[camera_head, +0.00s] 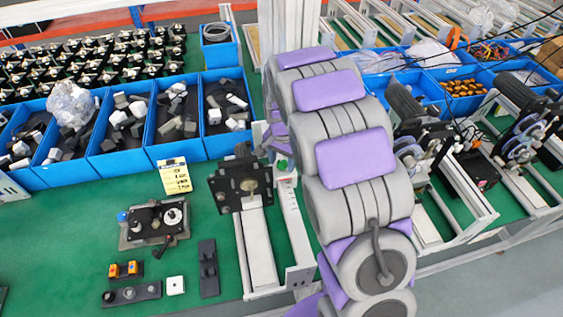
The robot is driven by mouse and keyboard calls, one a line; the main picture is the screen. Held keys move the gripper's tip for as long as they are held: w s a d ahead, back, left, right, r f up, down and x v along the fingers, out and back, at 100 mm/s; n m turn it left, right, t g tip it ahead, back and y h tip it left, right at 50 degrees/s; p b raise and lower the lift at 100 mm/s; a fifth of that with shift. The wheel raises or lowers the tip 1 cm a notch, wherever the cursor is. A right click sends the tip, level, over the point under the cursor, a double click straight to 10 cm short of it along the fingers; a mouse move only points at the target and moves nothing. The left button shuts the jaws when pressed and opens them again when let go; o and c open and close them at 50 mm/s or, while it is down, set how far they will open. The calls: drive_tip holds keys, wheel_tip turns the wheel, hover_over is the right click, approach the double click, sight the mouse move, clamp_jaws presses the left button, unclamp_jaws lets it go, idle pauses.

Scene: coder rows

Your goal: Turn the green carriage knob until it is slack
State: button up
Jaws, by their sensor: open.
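A coder rig with a black plate (228,190) and a round pale hub stands left of my arm, on a light metal rail (258,245). My grey arm with purple pads rises through the middle of the view and folds down behind itself near that rig. My gripper's jaws cannot be made out; they seem hidden behind the arm links. I cannot tell whether they touch anything.
Blue bins (120,160) with grey and white parts line the left, with rows of black parts behind. A flat plate with a dial (173,216), a yellow label card (174,176) and orange buttons (124,270) lie on the green bench. More coder rigs (424,138) stand right.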

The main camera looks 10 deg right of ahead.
drive_tip(key=m+p, duration=0.2)
drive_tip(key=m, duration=0.3)
drive_tip(key=shift+r+m, duration=0.15)
drive_tip(key=shift+m, duration=0.25)
drive_tip(key=m+p, duration=0.1)
drive_tip(key=m, duration=0.1)
drive_tip(key=shift+m, duration=0.3)
drive_tip(key=shift+m+p, duration=0.35)
drive_tip(key=shift+m, duration=0.25)
drive_tip(key=shift+f, duration=0.2)
drive_tip(key=c, duration=1)
drive_tip(key=n+b, duration=0.1)
drive_tip(key=n, duration=0.2)
drive_tip(key=shift+c, duration=0.2)
drive_tip(key=o, duration=1)
drive_tip(key=shift+o, duration=0.2)
